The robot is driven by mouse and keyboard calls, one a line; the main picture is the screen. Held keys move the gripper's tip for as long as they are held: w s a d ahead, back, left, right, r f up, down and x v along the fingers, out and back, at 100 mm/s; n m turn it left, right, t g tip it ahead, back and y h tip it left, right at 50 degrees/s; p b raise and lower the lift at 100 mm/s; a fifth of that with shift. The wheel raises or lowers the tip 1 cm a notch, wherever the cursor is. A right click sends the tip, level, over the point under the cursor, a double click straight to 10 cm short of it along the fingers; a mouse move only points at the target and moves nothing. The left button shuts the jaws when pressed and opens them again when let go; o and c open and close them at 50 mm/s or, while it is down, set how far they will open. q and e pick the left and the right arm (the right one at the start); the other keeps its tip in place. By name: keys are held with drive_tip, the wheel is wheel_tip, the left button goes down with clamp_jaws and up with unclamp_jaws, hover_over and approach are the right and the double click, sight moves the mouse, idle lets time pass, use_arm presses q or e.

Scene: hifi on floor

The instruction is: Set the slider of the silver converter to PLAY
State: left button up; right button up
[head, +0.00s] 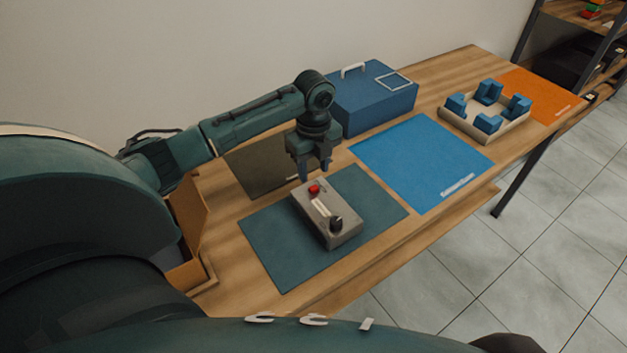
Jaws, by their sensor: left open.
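The silver converter (345,233) is a small grey box lying on a dark teal mat (276,254). On its top are a red knob or button (314,189), a pale strip in the middle and a black knob (336,223) at the near end. I cannot tell which part is the slider, and no PLAY lettering is readable. My left gripper (316,176) points down just above and behind the converter's far end, near the red part. It is open, with nothing seen between its fingers. My right gripper is not in view.
A blue box with a white handle (373,104) stands behind the gripper. A blue mat (415,160), a cream tray with blue blocks (497,134) and an orange mat (541,92) lie to the right. A brown open box (189,220) stands left. The blue mat is clear.

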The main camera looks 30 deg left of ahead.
sight(314, 187)
use_arm(q)
drive_tip(key=shift+f, duration=2.75)
drive_tip(key=shift+c, duration=0.4)
clamp_jaws()
